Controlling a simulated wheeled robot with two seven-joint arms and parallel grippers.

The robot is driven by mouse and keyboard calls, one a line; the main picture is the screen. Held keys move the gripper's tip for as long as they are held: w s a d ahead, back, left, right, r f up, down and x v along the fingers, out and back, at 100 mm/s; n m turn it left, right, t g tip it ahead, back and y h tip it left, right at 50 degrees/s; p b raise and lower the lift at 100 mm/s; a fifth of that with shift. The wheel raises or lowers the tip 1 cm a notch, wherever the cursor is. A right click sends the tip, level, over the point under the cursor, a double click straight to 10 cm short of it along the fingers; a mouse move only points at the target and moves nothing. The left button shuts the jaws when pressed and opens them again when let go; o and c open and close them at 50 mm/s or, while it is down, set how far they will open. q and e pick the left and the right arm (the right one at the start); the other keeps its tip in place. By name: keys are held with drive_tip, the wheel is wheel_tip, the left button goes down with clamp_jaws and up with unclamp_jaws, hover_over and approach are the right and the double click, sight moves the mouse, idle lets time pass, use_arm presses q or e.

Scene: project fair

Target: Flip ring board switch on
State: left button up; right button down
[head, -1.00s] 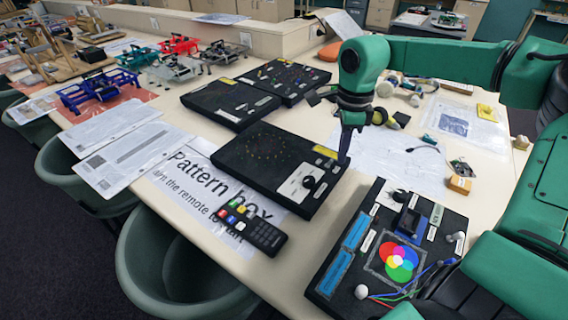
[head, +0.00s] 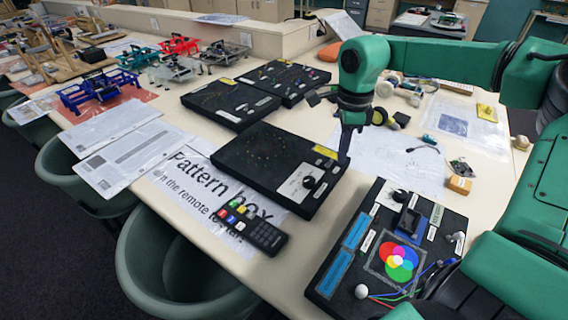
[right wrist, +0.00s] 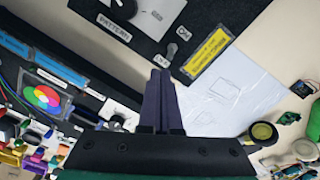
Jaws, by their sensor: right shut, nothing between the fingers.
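The ring board (head: 262,167) is a flat black box in the middle of the table, with a ring of small coloured dots and a white panel with a black knob (head: 309,182). My right gripper (head: 345,157) points down at the board's right edge, shut and empty. My left gripper is out of view.
A colour-mixing board (head: 420,220) stands close on the right. A remote (head: 252,230) lies on the Pattern box sheet (head: 190,190) in front. Two more black boards (head: 228,103) (head: 286,80) lie behind. Paper sheets (head: 390,160) cover the table beyond my gripper.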

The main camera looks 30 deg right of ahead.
sight(333, 158)
idle(0.3)
drive_tip(key=shift+f+b, duration=1.3)
drive_tip(key=shift+f, duration=0.4)
drive_tip(key=shift+w+a, duration=0.25)
drive_tip(key=shift+w, duration=0.35)
drive_tip(key=shift+w+a, duration=0.15)
drive_tip(key=shift+w, duration=0.15)
drive_tip(key=shift+r, duration=0.1)
wheel_tip(333, 158, up, 7)
drive_tip(key=p, duration=0.5)
drive_tip(key=shift+s, duration=0.35)
